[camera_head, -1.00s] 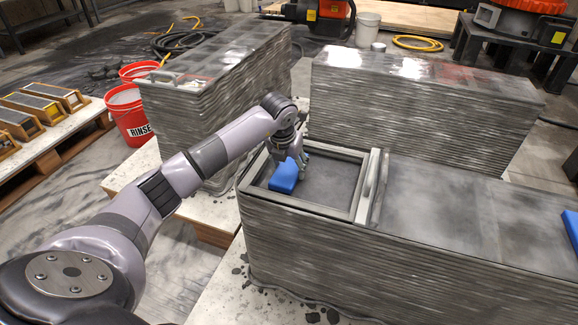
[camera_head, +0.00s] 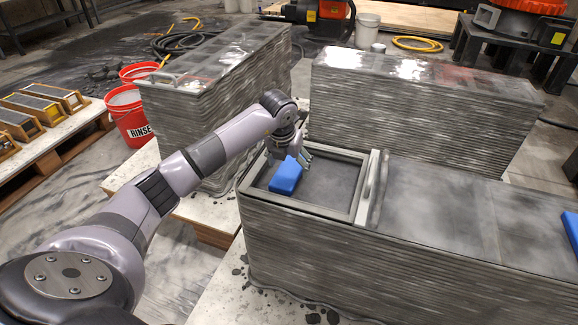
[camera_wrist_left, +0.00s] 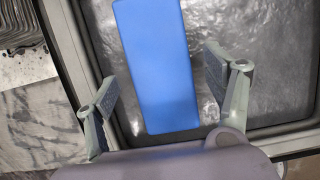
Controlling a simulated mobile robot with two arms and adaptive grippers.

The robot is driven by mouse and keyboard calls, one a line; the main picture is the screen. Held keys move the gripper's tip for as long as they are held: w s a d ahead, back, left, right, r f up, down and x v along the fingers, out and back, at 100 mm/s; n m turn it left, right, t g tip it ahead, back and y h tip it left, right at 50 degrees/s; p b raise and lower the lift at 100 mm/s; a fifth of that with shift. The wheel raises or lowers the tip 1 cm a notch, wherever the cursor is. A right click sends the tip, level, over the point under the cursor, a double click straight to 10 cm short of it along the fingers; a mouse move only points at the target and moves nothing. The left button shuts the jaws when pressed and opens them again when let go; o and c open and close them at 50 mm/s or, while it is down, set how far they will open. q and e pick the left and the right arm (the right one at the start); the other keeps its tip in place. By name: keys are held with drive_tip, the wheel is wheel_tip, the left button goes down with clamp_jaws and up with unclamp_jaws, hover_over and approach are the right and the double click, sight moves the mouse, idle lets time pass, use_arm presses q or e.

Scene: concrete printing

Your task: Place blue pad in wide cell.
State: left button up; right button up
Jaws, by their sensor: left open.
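A blue pad (camera_head: 286,176) lies in the framed wide cell (camera_head: 325,192) at the left end of the near printed block, close to the cell's left side. In the left wrist view the pad (camera_wrist_left: 158,65) is a long blue block lying flat on the grey cell floor (camera_wrist_left: 262,50). My left gripper (camera_head: 303,160) is over the cell, just behind and to the right of the pad. In the left wrist view my left gripper (camera_wrist_left: 162,88) is open, its fingers apart on either side of the pad's near end, with no contact visible. My right gripper is not in view.
A raised grey bar (camera_head: 376,188) borders the cell on the right. Flat grey panels (camera_head: 440,210) continue along the block, with another blue object (camera_head: 571,232) at the right edge. Two other printed blocks stand behind (camera_head: 215,95), (camera_head: 420,110). Red buckets (camera_head: 130,115) stand at the left.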

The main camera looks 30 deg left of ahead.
use_arm(q)
drive_tip(key=p+v, duration=0.1)
drive_tip(key=v, duration=1)
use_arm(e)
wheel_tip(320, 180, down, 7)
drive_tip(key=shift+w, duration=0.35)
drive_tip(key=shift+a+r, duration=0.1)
